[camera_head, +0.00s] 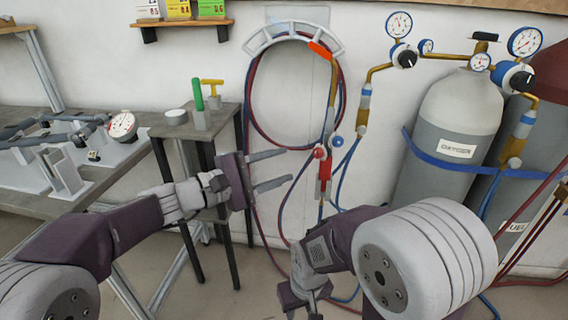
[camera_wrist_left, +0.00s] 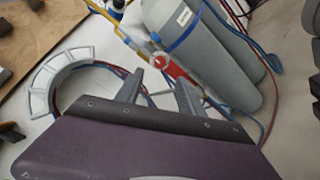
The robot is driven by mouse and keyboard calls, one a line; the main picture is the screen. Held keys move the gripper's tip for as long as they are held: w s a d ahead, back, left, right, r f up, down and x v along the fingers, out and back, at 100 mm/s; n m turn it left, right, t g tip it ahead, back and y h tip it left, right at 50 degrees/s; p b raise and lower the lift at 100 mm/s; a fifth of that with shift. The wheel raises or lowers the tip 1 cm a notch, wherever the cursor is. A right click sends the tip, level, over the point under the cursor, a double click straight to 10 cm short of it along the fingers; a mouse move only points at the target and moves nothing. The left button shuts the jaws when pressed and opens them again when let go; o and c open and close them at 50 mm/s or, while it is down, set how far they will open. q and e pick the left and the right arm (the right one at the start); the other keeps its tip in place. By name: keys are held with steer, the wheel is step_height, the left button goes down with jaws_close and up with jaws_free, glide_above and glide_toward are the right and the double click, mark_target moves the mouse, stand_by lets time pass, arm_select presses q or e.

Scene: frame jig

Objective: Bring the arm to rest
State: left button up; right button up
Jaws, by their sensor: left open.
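My left arm reaches in from the left. Its gripper (camera_head: 286,168) points right, with two grey fingers spread apart and nothing between them. The left wrist view also shows this gripper (camera_wrist_left: 158,80) open and empty. A torch with a red body (camera_head: 325,172) hangs by the wall beyond the fingertips; it appears past the fingers in the left wrist view (camera_wrist_left: 173,67). My right gripper (camera_head: 306,298) hangs low, pointing down at the bottom of the head view. Its fingertips are not clear enough to tell open from shut.
A small stand (camera_head: 236,110) with a green-handled tool (camera_head: 198,96) is behind my left wrist. A bench (camera_head: 70,200) with a jig and dial gauge (camera_head: 122,126) is at left. Gas cylinders (camera_head: 447,130) with regulators and hoses stand at right. A hose hanger (camera_head: 295,30) is on the wall.

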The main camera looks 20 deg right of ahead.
arm_select(q)
steer(key=w+a+t+y, duration=0.1)
steer(key=w+a, duration=0.1)
steer(key=a, duration=0.4)
steer(key=s+a+f+m+g+y, duration=0.1)
steer(key=s+a+f+m+y, duration=0.1)
steer(key=s+a+f+y, duration=0.6)
steer(key=s+a+f+m+g+y, duration=0.25)
steer(key=s+a+f, duration=0.25)
steer(key=a+f, duration=0.75)
steer(key=s+a+f+m+g+y, duration=0.1)
steer(key=s+a+f+m+y, duration=0.3)
steer(key=s+a+f, duration=0.45)
arm_select(e)
step_height(320, 180, up, 35)
steer(key=p, duration=3.4)
steer(key=shift+p, duration=0.35)
arm_select(q)
steer(key=w+r, duration=0.1)
steer(key=r, duration=1.5)
steer(key=w+a+r+y, duration=0.1)
steer(key=w+r, duration=0.1)
steer(key=r, duration=1.4)
steer(key=shift+a+r+n+t, duration=0.25)
steer(key=shift+a+n+t, duration=0.05)
steer(key=shift+n+t, duration=0.05)
arm_select(e)
steer(key=shift+o, duration=1.1)
steer(key=shift+f, duration=0.3)
